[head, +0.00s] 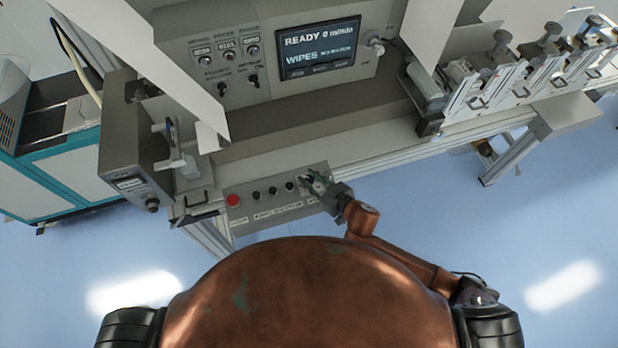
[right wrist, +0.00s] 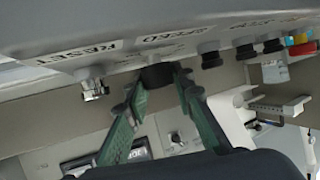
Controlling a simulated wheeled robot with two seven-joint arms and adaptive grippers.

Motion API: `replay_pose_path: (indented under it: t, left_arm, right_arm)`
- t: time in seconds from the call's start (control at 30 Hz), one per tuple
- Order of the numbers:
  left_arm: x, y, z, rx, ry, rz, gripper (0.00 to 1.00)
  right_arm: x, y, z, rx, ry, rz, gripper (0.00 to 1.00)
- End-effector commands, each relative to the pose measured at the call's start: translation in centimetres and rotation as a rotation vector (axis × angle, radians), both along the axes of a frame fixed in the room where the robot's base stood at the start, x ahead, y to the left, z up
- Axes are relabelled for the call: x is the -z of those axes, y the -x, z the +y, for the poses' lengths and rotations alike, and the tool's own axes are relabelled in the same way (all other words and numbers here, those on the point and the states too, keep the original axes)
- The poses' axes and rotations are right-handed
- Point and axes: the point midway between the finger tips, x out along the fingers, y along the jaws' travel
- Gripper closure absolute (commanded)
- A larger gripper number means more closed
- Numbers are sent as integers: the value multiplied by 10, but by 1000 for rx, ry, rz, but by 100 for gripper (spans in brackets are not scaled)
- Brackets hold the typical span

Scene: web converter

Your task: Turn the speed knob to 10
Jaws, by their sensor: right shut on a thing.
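The speed knob is a round black knob under the SPEED label (right wrist: 165,39) in the right wrist view (right wrist: 156,75). My right gripper (right wrist: 161,88) has its two green fingers on either side of this knob, shut on it. In the head view my right gripper (head: 312,182) is at the right part of the grey control panel (head: 262,207) and hides the knob. The knob's pointer and scale cannot be read. The display (head: 318,47) shows READY, 0 m/min and WIPES. My left gripper is not in view.
A red button (head: 233,200) and several black controls (head: 273,191) sit left of my right gripper on the panel. A silver control (right wrist: 94,88) by the RESET label (right wrist: 62,55) is close beside the fingers. The machine's frame rises behind; the blue floor is clear at right.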

Motion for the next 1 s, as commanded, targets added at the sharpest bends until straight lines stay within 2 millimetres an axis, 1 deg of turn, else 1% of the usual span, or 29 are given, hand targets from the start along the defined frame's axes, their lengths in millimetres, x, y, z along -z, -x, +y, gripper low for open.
replay_pose_path:
  t: [0.27, 0.5, 0.63, 0.77, 1.0]
  left_arm:
    - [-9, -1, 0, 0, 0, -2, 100]
    - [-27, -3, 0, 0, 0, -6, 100]
    - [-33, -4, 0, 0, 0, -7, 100]
    - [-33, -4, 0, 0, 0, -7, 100]
    - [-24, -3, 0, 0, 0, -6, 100]
  right_arm:
    - [-2, 0, 0, -59, 3, -1, 100]
    - [-4, -2, -2, -216, 7, -3, 100]
    - [-4, -3, -2, -325, 8, -4, 100]
    - [-2, -3, -2, -433, 8, -6, 100]
    - [0, -4, -1, -606, 7, -6, 100]
